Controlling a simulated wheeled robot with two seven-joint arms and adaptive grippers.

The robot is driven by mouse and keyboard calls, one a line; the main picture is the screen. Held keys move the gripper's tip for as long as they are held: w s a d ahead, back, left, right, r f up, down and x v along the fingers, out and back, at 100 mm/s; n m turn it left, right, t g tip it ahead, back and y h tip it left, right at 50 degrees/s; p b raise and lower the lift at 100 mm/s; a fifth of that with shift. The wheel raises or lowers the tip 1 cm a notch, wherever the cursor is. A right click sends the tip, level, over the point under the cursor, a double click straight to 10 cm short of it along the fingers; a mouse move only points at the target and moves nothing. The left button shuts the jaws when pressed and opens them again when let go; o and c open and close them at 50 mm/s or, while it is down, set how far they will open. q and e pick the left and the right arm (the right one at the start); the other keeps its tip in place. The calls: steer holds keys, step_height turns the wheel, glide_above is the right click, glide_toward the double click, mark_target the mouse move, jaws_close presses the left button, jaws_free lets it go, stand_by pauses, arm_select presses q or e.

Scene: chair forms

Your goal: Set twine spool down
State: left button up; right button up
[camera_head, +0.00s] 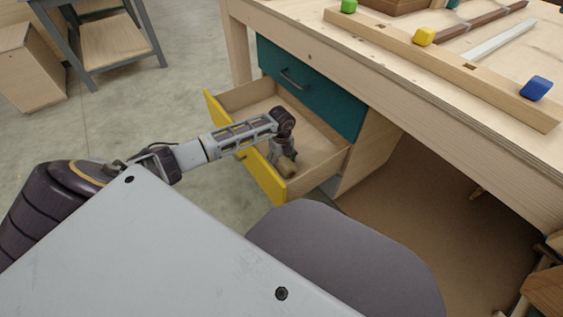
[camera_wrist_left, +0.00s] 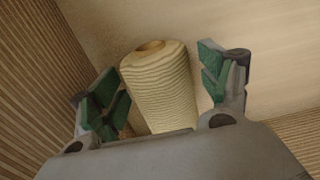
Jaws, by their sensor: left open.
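The twine spool (camera_wrist_left: 163,88) is a pale, ribbed, tapered cylinder with a brown hole at its end. In the head view the spool (camera_head: 286,167) shows at the tip of my left gripper (camera_head: 284,158), inside the open yellow-fronted drawer (camera_head: 262,178). In the left wrist view my left gripper (camera_wrist_left: 165,92) has its green-padded fingers spread, one on each side of the spool, with a gap visible on the right side. The spool appears to rest on the drawer floor (camera_wrist_left: 270,50), but its underside is hidden. My right gripper is not in view.
A teal closed drawer (camera_head: 310,90) sits above the open one in the wooden workbench (camera_head: 440,90). Green, yellow and blue blocks are along the bench top. A grey chair seat (camera_head: 345,255) stands close in front of the drawer. Open floor (camera_head: 190,75) lies to the left.

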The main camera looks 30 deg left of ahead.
mark_target(281, 157)
arm_select(q)
step_height(281, 157, up, 11)
steer(key=p, duration=0.4)
steer(key=shift+f, duration=0.15)
steer(key=shift+r, duration=0.55)
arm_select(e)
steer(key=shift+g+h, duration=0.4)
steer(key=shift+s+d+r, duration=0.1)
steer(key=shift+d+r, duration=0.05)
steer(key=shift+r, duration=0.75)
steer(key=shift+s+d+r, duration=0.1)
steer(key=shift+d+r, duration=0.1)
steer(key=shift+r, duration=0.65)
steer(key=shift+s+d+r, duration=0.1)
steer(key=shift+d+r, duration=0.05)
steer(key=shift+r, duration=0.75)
arm_select(q)
steer(key=shift+d, duration=0.1)
